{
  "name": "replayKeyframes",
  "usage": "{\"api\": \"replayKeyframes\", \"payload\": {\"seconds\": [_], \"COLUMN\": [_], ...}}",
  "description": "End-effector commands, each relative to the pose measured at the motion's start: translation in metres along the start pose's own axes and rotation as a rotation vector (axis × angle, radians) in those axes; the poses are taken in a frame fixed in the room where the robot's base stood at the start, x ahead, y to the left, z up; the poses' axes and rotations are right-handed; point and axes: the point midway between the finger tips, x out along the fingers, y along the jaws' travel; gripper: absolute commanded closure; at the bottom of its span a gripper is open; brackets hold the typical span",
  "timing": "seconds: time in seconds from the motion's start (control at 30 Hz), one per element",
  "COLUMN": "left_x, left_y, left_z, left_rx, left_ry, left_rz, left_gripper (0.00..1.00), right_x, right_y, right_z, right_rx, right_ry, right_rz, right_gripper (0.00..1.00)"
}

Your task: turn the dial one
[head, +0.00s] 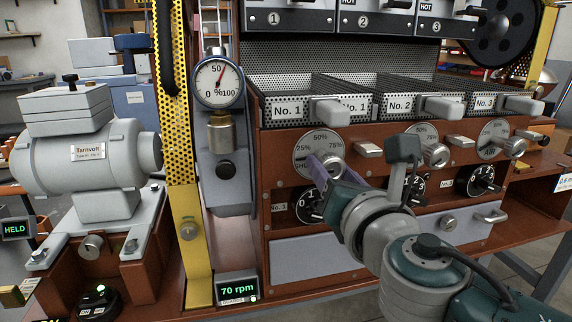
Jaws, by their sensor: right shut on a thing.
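My right gripper (324,169) reaches up from the lower right to the front panel. Its fingers are shut on the small metal knob of the leftmost percent dial. This dial's round grey face (319,143) shows 25%, 50% and 75% around the top, with SHUT at the lower left, partly covered by the fingers. Below it is a black numbered dial (307,208) by a No. 1 label. My gripper and wrist hide its right side. My left gripper is not in view.
Two more percent dials (421,133) (494,137) sit to the right, with black numbered dials below. Mesh trays (287,109) with protruding handles stand above. A yellow perforated post (176,150), a gauge (217,82) and a grey motor (80,158) are on the left.

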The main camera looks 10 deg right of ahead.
Motion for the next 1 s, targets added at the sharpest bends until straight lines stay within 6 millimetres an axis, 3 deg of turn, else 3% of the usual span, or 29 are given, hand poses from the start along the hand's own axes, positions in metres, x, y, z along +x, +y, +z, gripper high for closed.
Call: {"api": "replayKeyframes", "payload": {"seconds": [0.5,1.0], "left_x": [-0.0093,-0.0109], "left_y": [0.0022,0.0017], "left_z": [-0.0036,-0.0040], "left_rx": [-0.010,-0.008], "left_ry": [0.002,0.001], "left_rz": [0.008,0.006], "left_gripper": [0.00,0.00], "right_x": [0.0002,0.0000], "right_y": [-0.0005,-0.0011], "right_z": [0.0010,0.0001], "right_rx": [-0.381,-0.481], "right_ry": [-0.025,-0.031], "right_rz": [-0.003,-0.005], "right_gripper": [1.00,1.00]}}
